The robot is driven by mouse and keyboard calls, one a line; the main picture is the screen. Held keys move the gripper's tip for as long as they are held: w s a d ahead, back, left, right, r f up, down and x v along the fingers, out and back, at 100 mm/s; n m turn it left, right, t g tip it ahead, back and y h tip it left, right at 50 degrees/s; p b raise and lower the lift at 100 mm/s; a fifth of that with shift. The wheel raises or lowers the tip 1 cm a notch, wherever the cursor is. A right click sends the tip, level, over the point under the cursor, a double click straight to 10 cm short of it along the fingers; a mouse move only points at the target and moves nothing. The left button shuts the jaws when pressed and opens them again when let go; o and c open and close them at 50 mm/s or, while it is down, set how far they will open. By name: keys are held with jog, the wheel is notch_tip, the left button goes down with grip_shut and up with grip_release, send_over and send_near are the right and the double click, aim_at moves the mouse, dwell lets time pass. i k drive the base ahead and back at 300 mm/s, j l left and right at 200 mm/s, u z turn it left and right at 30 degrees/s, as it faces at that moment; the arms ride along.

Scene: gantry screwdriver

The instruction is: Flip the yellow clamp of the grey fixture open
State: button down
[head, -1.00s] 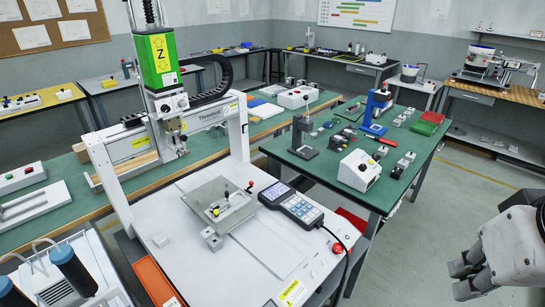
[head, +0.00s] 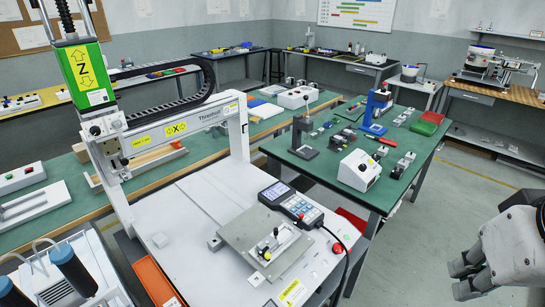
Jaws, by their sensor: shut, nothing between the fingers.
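The grey fixture plate (head: 240,236) sits on the white bed of the gantry machine, lower centre of the head view. A light clamp block with small dark-tipped posts stands on it. A small yellow part (head: 267,256), which seems to be the clamp, shows at its front. It is too small to tell whether the clamp is open or closed. My gripper (head: 466,281) is at the lower right edge, far to the right of the fixture and touching nothing. Its fingers are shut and empty.
The gantry's green Z unit (head: 84,72) stands at the left end of its beam. A keypad pendant (head: 292,205) lies just behind the fixture, its cable running along the bed's right side. A green table (head: 318,172) with tools stands behind. Grey floor lies between machine and gripper.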

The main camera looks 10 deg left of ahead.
aim_at(267, 257)
jog(key=u, duration=0.7)
jog(key=i+l+u, duration=0.2)
jog(key=l, duration=0.15)
jog(key=i+l+u, duration=0.2)
jog(key=l, duration=0.15)
jog(key=i+l+u, duration=0.2)
jog(key=l, duration=0.15)
jog(key=k+u, duration=0.25)
jog(key=u, duration=0.2)
